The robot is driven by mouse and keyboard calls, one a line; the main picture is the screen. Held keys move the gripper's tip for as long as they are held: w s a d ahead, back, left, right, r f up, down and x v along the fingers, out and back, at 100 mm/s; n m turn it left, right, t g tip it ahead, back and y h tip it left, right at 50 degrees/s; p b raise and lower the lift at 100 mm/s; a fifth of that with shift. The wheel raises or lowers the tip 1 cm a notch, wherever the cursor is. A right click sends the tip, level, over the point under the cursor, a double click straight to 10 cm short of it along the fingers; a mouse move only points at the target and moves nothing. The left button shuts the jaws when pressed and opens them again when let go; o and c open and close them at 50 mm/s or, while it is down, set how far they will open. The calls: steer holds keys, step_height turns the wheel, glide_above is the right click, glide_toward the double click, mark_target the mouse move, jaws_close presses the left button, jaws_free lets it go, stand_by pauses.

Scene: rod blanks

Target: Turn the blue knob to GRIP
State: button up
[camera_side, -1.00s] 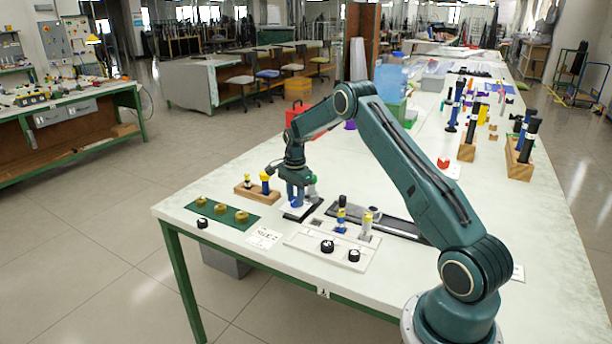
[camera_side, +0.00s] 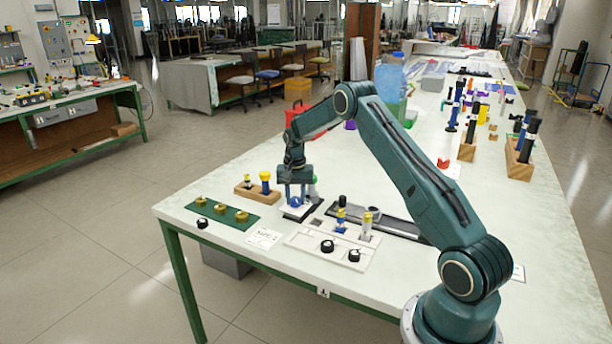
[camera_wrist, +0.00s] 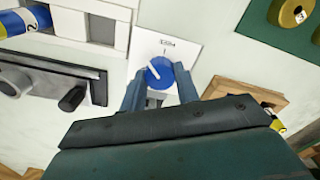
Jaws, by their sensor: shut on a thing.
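The blue knob (camera_wrist: 159,73) with a white pointer line sits on a white plate (camera_wrist: 178,47) with a small printed label. In the wrist view the pointer line runs from the knob's middle toward the upper left; the label text is too small to read. My gripper (camera_wrist: 160,78) has its two fingers on either side of the knob, shut on it. In the side view my gripper (camera_side: 296,203) reaches down over the plate, and the blue knob (camera_side: 295,202) shows between its fingers.
A green board (camera_side: 236,221) with several brass rings lies to the left. A wooden block (camera_side: 243,192) with yellow-topped pieces stands behind it. A white fixture (camera_side: 303,242) with black knobs is at the front right, beside a dark rail (camera_side: 397,228).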

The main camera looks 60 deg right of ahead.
mark_target(295, 199)
steer(key=n, duration=0.6)
steer(key=shift+n, duration=0.3)
steer(key=n, duration=0.5)
steer(key=shift+n, duration=0.3)
steer(key=o, duration=1)
steer(key=shift+r, duration=0.15)
step_height(295, 199, up, 14)
steer(key=shift+f, duration=0.2)
